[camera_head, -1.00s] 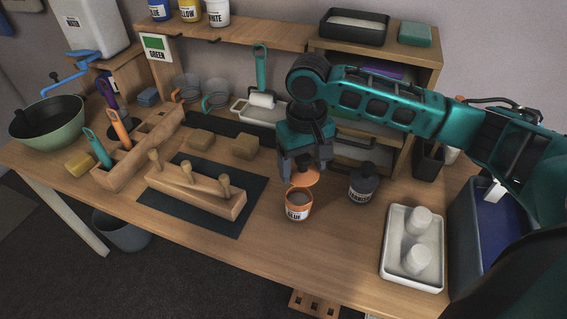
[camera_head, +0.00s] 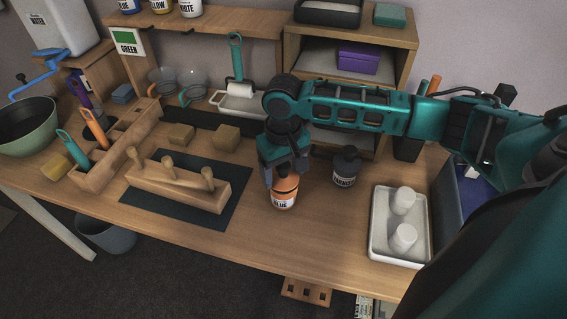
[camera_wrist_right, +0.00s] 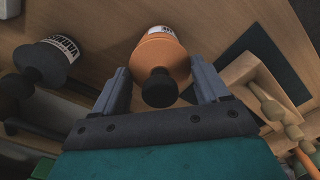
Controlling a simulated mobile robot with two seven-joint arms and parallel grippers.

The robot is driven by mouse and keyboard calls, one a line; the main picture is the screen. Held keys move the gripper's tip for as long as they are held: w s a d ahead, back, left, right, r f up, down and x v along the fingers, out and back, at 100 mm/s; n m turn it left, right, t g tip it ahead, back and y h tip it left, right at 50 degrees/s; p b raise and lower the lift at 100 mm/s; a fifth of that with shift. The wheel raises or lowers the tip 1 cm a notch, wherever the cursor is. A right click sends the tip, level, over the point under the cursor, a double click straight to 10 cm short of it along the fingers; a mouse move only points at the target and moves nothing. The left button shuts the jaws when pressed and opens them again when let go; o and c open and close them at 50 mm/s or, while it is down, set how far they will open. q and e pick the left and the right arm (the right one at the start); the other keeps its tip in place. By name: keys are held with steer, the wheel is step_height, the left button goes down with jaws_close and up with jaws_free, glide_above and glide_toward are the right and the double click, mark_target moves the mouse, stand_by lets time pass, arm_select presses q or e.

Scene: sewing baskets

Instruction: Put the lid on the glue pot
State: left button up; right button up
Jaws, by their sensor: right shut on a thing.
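The glue pot (camera_head: 283,204) is a small orange pot with a white label on the workbench, right of the dark mat. Its orange lid (camera_head: 286,185) is at the pot's mouth, upright, under my right gripper (camera_head: 284,178). My right gripper is shut on the lid. In the right wrist view the black knob (camera_wrist_right: 160,88) of the lid is between the two fingers, with the orange lid around it and the pot's label beyond. No gap shows between lid and pot, but I cannot tell whether it is fully seated. My left gripper is not in view.
A dark varnish bottle (camera_head: 346,168) stands close right of the pot. A white tray (camera_head: 376,254) with two white cups is further right. A wooden block with pegs (camera_head: 180,189) lies left on the dark mat (camera_head: 213,222). The bench in front of the pot is clear.

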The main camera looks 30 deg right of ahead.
steer(key=shift+f, duration=0.85)
stand_by(1.1)
steer(key=o, duration=1.1)
steer(key=shift+r, duration=0.1)
step_height(320, 180, up, 13)
steer(key=shift+f, duration=0.1)
steer(key=shift+s+f, duration=0.1)
